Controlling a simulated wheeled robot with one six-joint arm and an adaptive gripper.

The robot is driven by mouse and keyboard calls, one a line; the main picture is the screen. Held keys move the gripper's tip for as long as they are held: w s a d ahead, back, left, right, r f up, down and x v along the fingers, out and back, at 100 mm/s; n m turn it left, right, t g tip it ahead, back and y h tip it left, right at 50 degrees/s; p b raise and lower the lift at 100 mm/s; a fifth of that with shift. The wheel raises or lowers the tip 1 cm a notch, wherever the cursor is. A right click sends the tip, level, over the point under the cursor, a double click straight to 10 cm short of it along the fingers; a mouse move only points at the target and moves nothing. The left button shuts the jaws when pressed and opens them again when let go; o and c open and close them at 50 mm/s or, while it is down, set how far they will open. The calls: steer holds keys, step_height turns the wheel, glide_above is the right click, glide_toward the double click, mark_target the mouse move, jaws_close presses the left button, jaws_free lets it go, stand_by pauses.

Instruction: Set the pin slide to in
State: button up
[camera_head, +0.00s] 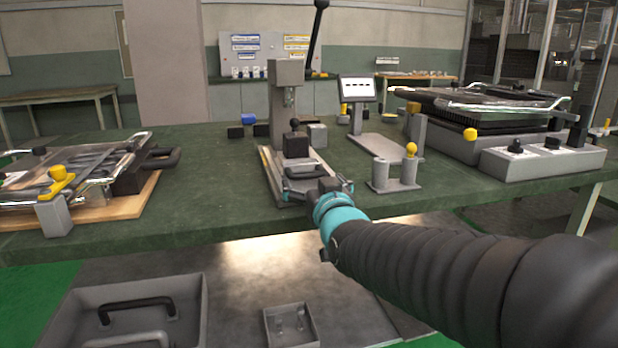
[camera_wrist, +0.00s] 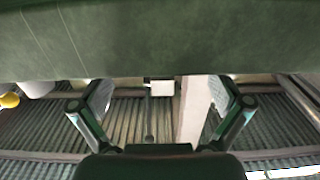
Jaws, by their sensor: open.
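The likely pin slide is a dark block with a black ball knob (camera_head: 296,144). It sits on a light rail base (camera_head: 270,164) below a grey press column (camera_head: 285,98) with a long black lever. I cannot tell its in or out position. My gripper (camera_head: 318,188) is at the front end of this base, and its open fingers partly hide that end. No clear gap to the base can be judged. In the wrist view my gripper (camera_wrist: 160,106) is spread open with nothing between the fingertips; the slide cannot be made out there.
A grey stand with a yellow knob (camera_head: 411,150) stands close right of my gripper. A small display (camera_head: 357,88) is behind it. A clamp fixture on a wooden board (camera_head: 150,187) lies left, a grey control box (camera_head: 545,162) right. The green tabletop (camera_head: 215,180) left of the press is clear.

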steer(key=v, duration=0.7)
steer(key=shift+s, duration=0.3)
steer(key=shift+d, duration=0.1)
